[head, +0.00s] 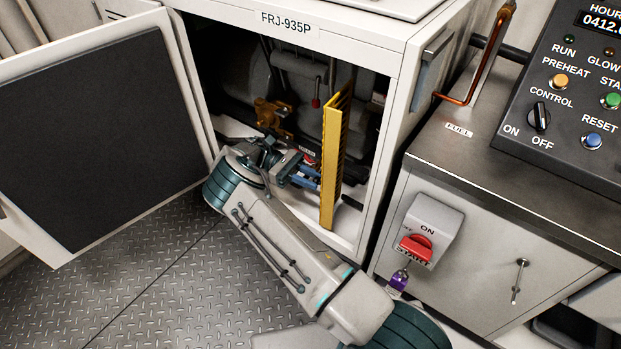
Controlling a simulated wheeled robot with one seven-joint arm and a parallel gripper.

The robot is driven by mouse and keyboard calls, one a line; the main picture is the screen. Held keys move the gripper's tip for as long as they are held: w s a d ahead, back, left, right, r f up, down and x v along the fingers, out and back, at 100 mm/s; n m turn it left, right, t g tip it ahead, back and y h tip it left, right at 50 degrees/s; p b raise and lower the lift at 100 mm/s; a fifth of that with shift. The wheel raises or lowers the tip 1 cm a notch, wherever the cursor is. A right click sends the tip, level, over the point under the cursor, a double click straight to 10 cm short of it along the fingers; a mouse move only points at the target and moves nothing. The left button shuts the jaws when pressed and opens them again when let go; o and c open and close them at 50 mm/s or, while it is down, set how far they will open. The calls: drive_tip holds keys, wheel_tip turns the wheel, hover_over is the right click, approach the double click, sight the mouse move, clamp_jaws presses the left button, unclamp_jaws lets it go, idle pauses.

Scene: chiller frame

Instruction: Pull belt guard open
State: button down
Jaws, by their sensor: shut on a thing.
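The belt guard (333,157) is a yellow slotted panel standing upright in the opening of the white cabinet labelled FRJ-935P. It is seen nearly edge-on and juts out toward the cabinet's front edge, at the right part of the opening. My gripper (312,178) is at the guard's left side, low down, with its blue-grey fingers against it. It is shut on the belt guard, though the exact contact is small and partly hidden. My arm reaches in from the lower right, across the front of the opening.
The cabinet door (95,130) stands wide open on the left. Inside the dark cabinet are a brass fitting (268,113) and machinery. A control panel (560,95) and a red switch (415,247) are on the right. Patterned metal floor (130,290) is clear at lower left.

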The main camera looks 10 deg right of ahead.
sight(335, 163)
drive_tip(key=c, duration=1.2)
unclamp_jaws()
drive_tip(key=shift+r, duration=0.1)
drive_tip(key=s+d+r+p, duration=0.3)
drive_tip(key=s+d+r, duration=0.2)
drive_tip(key=d+r, duration=0.5)
drive_tip(key=shift+s+d+r, duration=0.15)
drive_tip(key=shift+s+r, duration=0.05)
drive_tip(key=shift+r, duration=0.25)
drive_tip(key=shift+c, duration=0.2)
